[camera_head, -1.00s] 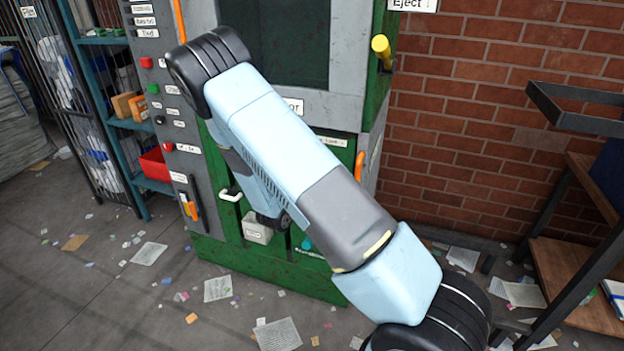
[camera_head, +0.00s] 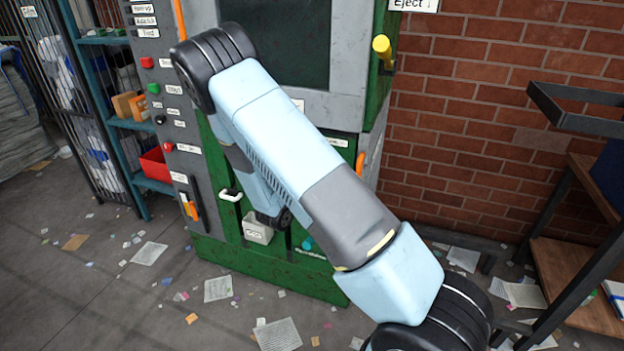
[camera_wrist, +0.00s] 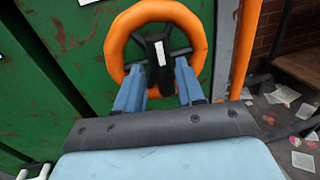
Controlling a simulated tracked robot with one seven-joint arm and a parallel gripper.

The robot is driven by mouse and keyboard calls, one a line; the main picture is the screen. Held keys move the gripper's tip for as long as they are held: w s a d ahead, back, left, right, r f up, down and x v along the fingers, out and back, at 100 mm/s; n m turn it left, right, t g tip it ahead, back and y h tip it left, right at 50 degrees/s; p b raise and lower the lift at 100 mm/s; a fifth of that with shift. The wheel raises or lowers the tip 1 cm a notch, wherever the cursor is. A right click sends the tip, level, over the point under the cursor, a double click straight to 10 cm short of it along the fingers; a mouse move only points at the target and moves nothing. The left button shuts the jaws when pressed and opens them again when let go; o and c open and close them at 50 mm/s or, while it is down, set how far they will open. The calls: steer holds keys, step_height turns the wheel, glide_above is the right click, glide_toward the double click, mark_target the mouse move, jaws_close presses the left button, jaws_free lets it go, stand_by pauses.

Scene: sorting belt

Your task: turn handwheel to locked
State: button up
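The orange handwheel (camera_wrist: 123,38) is on the green machine front in the wrist view. Dark spokes and a black block with a white mark (camera_wrist: 160,53) show at its middle. My gripper (camera_wrist: 159,66) has its two blue fingers apart, in front of the lower part of the wheel. The black block shows between and just beyond the fingertips. I cannot tell whether the fingers touch the wheel. The fingers hide parts of the lower rim. In the head view my arm covers the handwheel and the gripper.
The machine (camera_head: 270,278) has a yellow-tipped lever (camera_head: 381,47) at its upper right and a white handle (camera_head: 230,196) low on its front. An orange pipe (camera_wrist: 245,45) runs right of the wheel. A dark-framed shelf (camera_head: 575,270) stands right. Paper scraps litter the floor.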

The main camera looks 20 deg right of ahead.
steer(key=shift+o, duration=0.8)
steer(key=v, duration=1.3)
steer(key=shift+s+a, duration=0.3)
steer(key=s+d+r+m+g+y, duration=0.1)
steer(key=s+d+r+m+g, duration=0.5)
steer(key=d+r+m, duration=0.15)
steer(key=s+d+r+m+g+y, duration=0.2)
steer(key=s+d+r+m+g, duration=0.4)
steer(key=r+m, duration=0.25)
steer(key=s+a+r+m+t+y, duration=0.3)
steer(key=s+r+m+t+y, duration=0.2)
steer(key=s+r+m+y, duration=0.5)
steer(key=s+r, duration=0.5)
steer(key=r, duration=0.1)
steer(key=shift+s, duration=0.3)
steer(key=shift+a, duration=0.1)
